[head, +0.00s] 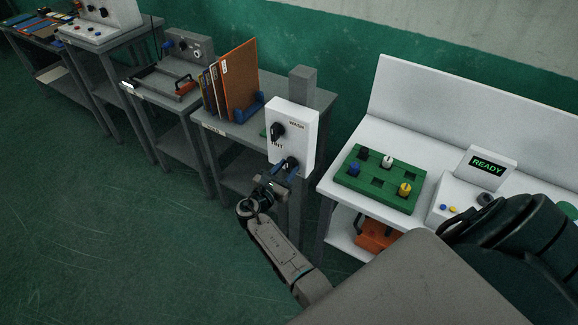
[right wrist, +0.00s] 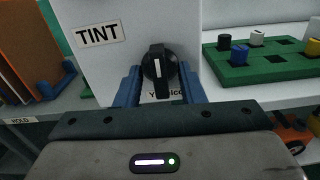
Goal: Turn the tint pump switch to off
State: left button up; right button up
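A white switch box (head: 293,137) stands on a grey post, with an upper black knob (head: 277,131) labelled WASH. The lower black knob, the tint switch (head: 291,163), is labelled TINT. In the right wrist view the tint knob (right wrist: 158,65) shows its grip bar and white mark upright. My right gripper (head: 279,177) is at the tint knob. In the right wrist view its blue fingers (right wrist: 160,88) stand on either side of the knob, with gaps to the grip bar. Lettering below the knob is mostly hidden. My left gripper is not in view.
Right of the box, a white bench holds a green board (head: 380,179) with coloured pegs and a READY display (head: 487,165). Left of it are upright panels (head: 238,76) in a blue rack on a grey table. Open green floor (head: 120,220) lies at left.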

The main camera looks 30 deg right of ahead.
jog(key=v, duration=0.7)
dwell(0.3)
dwell(0.4)
jog(key=s+f+m+g+y+b, duration=0.1)
jog(key=s+f+m+y+b, duration=0.3)
jog(key=f, duration=0.9)
jog(key=s+a+f+n+g+y+b, duration=0.15)
jog(key=s+f, duration=0.45)
jog(key=f, duration=0.7)
jog(key=s+f+m+y+b, duration=0.2)
jog(key=s+f+m+y, duration=0.3)
jog(key=f, duration=0.8)
jog(key=s+f+m+g+y+b, duration=0.1)
jog(key=s+f+m+b, duration=0.1)
jog(key=s+f+m, duration=0.2)
jog(key=s+d+f+m+g+y+b, duration=0.1)
jog(key=s+f+m, duration=0.4)
jog(key=s+f, duration=0.6)
jog(key=s+d+f+m+g+y+b, duration=0.1)
jog(key=s+f+m+y+b, duration=0.2)
jog(key=s+f, duration=0.5)
jog(key=s+m+b, duration=0.1)
jog(key=s+m, duration=0.1)
jog(key=s, duration=0.9)
jog(key=shift+s+g, duration=0.15)
jog(key=shift+g, duration=0.2)
